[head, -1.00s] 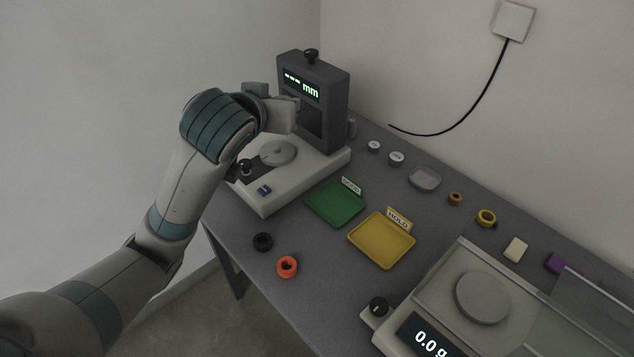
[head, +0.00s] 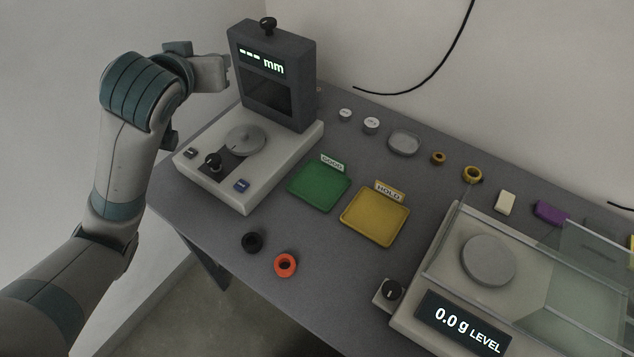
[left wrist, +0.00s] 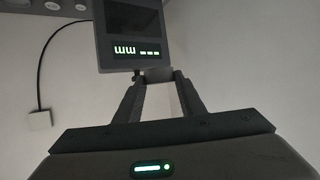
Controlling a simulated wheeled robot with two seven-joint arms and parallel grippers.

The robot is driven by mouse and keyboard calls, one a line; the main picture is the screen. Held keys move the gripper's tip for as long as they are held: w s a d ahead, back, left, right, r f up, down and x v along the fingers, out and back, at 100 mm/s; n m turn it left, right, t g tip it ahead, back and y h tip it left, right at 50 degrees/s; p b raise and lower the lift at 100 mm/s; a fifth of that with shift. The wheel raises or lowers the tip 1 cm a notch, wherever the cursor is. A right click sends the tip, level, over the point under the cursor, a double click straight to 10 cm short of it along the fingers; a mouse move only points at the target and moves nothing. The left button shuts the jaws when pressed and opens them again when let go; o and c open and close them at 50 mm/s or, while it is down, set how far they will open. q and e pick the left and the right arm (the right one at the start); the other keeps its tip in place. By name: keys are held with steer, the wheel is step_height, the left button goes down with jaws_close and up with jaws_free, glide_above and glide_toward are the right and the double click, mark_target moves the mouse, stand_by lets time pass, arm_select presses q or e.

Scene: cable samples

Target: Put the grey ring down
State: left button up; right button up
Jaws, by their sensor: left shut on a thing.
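My left gripper (head: 226,73) is at the left of the thickness gauge (head: 272,75), raised above its base. In the left wrist view its two fingers (left wrist: 157,82) close on a small grey curved piece, the grey ring (left wrist: 158,74), seen edge-on at the fingertips. In the head view the ring cannot be made out. The gauge's round grey plate (head: 245,140) looks bare, and its display reads dashes and "mm". My right gripper is not in view.
A green tray (head: 319,188) and a yellow HOLD tray (head: 375,216) lie empty. A black ring (head: 252,242) and an orange ring (head: 285,265) lie at the front edge. A balance (head: 440,262) stands right. Small pieces, including a clear dish (head: 404,143), line the back.

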arm_select(q)
steer(key=shift+d+f, duration=0.1)
steer(key=shift+f, duration=0.05)
steer(key=d+f+m+h, duration=0.2)
steer(key=d+f, duration=0.5)
steer(key=d, duration=0.3)
steer(key=s+d+f+m+g+h+p, duration=0.1)
steer(key=d+f+m+h, duration=0.1)
steer(key=d+f, duration=0.5)
steer(key=d+f+m+g+h+p, duration=0.1)
steer(key=d+f, duration=0.6)
steer(key=d, duration=0.8)
steer(key=shift+s+f+m+h, duration=0.15)
steer(key=shift+f+m+h, duration=0.2)
steer(key=shift+m+h, duration=0.65)
